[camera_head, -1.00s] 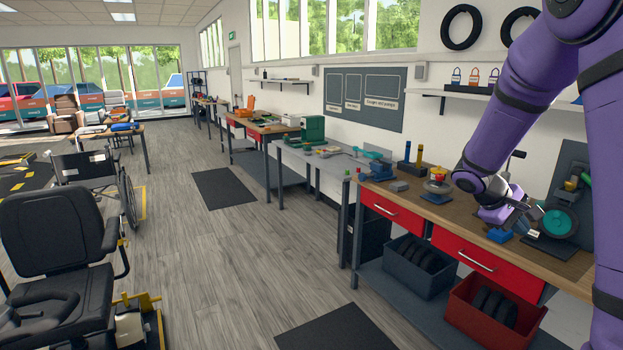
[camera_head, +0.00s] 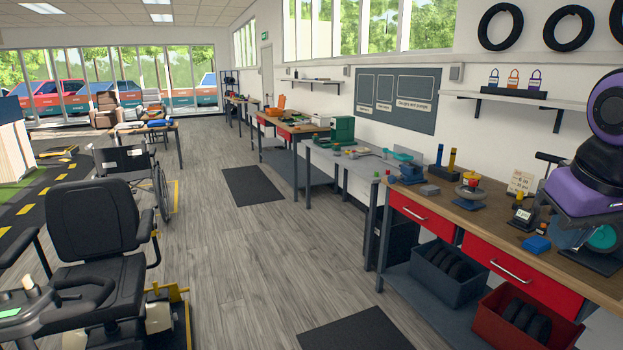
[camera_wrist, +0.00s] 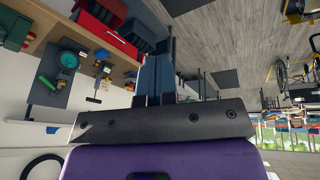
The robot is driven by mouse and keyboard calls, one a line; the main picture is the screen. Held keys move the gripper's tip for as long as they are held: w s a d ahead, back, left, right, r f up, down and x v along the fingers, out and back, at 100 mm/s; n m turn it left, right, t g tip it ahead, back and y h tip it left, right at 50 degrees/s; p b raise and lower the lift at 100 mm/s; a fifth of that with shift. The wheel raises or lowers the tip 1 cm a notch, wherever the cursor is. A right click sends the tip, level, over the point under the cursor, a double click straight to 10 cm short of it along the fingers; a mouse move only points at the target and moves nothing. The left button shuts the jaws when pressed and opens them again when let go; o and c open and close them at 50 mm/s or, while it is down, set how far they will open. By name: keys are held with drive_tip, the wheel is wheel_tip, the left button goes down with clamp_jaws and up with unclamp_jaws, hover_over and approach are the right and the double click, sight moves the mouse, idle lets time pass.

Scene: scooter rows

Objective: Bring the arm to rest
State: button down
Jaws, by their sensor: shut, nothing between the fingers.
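My arm (camera_head: 590,190), purple with black joints, is folded at the right edge in the head view, in front of the wooden workbench (camera_head: 455,205). Its lower end covers part of the bench's right end, and the fingertips cannot be made out there. In the wrist view my gripper (camera_wrist: 160,62) shows its dark fingers together with nothing held. The wrist picture is turned over, with the bench and its red drawer (camera_wrist: 108,38) at upper left and the floor at upper right.
A teal wheel (camera_head: 604,238), a blue block (camera_head: 537,244) and small fixtures stand on the bench near my arm. Crates of tyres sit below, including a red crate (camera_head: 483,322). A black scooter seat (camera_head: 100,225) is at left. The grey floor (camera_head: 290,250) between is open.

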drive_tip(key=s+a+t+y, duration=0.1)
drive_tip(key=s+a, duration=0.3)
drive_tip(key=shift+s+r, duration=0.35)
drive_tip(key=shift+r, duration=0.05)
idle(0.5)
